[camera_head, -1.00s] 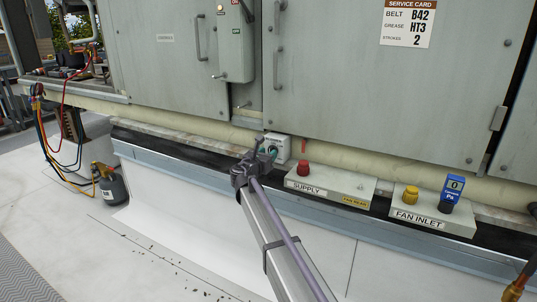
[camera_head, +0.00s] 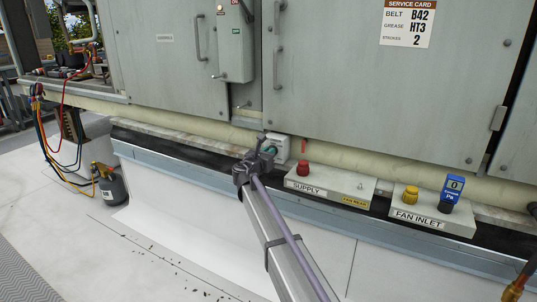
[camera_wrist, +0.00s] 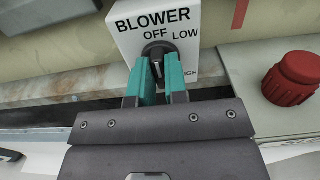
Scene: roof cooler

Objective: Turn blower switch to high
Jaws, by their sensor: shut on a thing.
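The blower switch is a small white box (camera_wrist: 198,18) marked BLOWER, OFF, LOW and a partly covered HIGH in the wrist view. Its dark round knob (camera_wrist: 157,50) is on the front. My gripper (camera_wrist: 160,68) has its two teal fingers on either side of the knob and is shut on it. The fingers and gripper body hide the lower part of the box, and I cannot tell exactly which mark the knob points to. In the head view the box (camera_head: 283,145) sits on the ledge below the cabinet, with my gripper (camera_head: 267,151) in front of it.
The SUPPLY box (camera_head: 330,186) with a red knob (camera_wrist: 292,76) stands close on the right. Further right is the FAN INLET box (camera_head: 430,221) with a yellow cap and a blue gauge (camera_head: 454,187). Grey cabinet doors (camera_head: 375,100) rise behind.

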